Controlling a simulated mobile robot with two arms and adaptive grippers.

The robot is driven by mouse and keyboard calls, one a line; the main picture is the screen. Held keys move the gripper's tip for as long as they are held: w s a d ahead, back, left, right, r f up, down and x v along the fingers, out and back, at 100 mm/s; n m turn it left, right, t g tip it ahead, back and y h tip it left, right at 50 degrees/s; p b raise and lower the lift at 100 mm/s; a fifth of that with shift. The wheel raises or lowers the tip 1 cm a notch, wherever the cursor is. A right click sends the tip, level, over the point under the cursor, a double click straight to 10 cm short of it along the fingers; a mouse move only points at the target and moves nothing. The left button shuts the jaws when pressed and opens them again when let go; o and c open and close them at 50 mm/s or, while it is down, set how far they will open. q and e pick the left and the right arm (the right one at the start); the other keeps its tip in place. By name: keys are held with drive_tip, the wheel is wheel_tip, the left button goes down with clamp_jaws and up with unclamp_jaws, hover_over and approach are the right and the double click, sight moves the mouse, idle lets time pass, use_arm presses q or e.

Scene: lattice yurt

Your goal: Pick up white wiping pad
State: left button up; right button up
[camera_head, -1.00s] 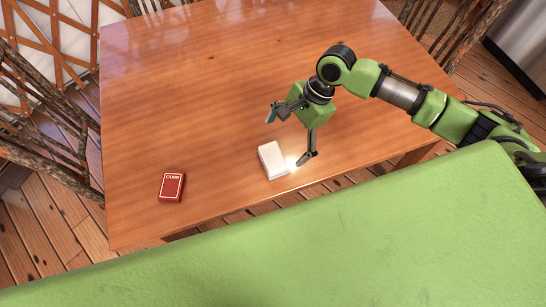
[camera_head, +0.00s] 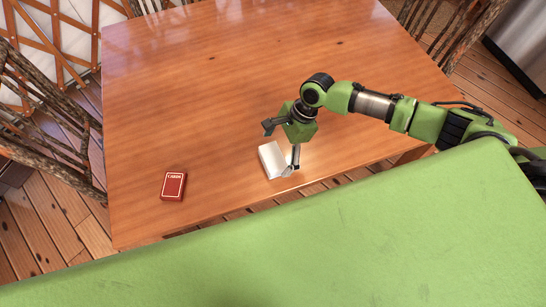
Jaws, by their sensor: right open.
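The white wiping pad (camera_head: 270,159) lies flat on the wooden table (camera_head: 190,90) near its front edge. My right gripper (camera_head: 278,150) is open above the pad. One finger is down at the pad's right side, close to it; I cannot tell whether it touches. The other finger sticks out to the left, above the pad's far end. The pad's right edge is partly hidden by the near finger. My left gripper is not in view.
A red card box (camera_head: 173,186) lies on the table to the left of the pad. Rustic wooden chairs stand at the left (camera_head: 45,115) and at the back right. The table's far and middle parts are clear.

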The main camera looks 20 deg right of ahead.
sight(273, 156)
drive_tip(key=shift+x, duration=1.7)
drive_tip(key=shift+w, duration=0.15)
drive_tip(key=c, duration=1.2)
drive_tip(key=shift+r, duration=0.2)
drive_tip(key=shift+r, duration=0.15)
wheel_tip(273, 156, up, 2)
drive_tip(key=shift+w+r+b, duration=0.1)
drive_tip(key=shift+b, duration=0.25)
drive_tip(key=s+a+r, duration=0.2)
drive_tip(key=s+r, duration=0.1)
drive_tip(key=s, duration=0.1)
drive_tip(key=s+a+r+b, duration=0.1)
drive_tip(key=s+a+r, duration=0.2)
drive_tip(key=s, duration=0.1)
drive_tip(key=s+a+r, duration=0.2)
drive_tip(key=s+r, duration=0.1)
drive_tip(key=r, duration=0.1)
drive_tip(key=shift+s+a+r, duration=0.15)
drive_tip(key=shift+s+a, duration=0.25)
